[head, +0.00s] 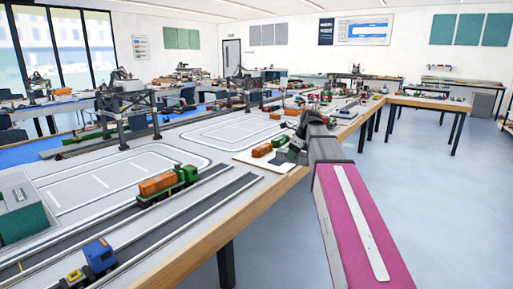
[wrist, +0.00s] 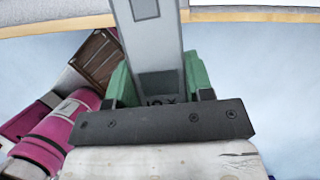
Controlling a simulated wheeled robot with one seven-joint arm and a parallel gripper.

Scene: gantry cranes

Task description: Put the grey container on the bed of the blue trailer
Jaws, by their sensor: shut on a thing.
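My gripper (wrist: 160,92) is shut on the grey container (wrist: 152,45), its green finger pads on either side of it. The container is long, with a pale label, and runs toward the top of the wrist view. In the head view my gripper (head: 291,153) is over the table's right edge, beside a white board; the container is hard to make out there. A toy truck with a blue cab (head: 100,254) and a yellow part stands at the lower left. I cannot make out a clear blue trailer bed.
An orange container on a green vehicle (head: 167,184) stands on the grey lane. Orange and green pieces (head: 262,150) sit on the white board (head: 250,160). A teal-and-grey box (head: 22,209) is at the left, a dark gantry crane (head: 125,105) behind. White-outlined areas (head: 95,180) are clear.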

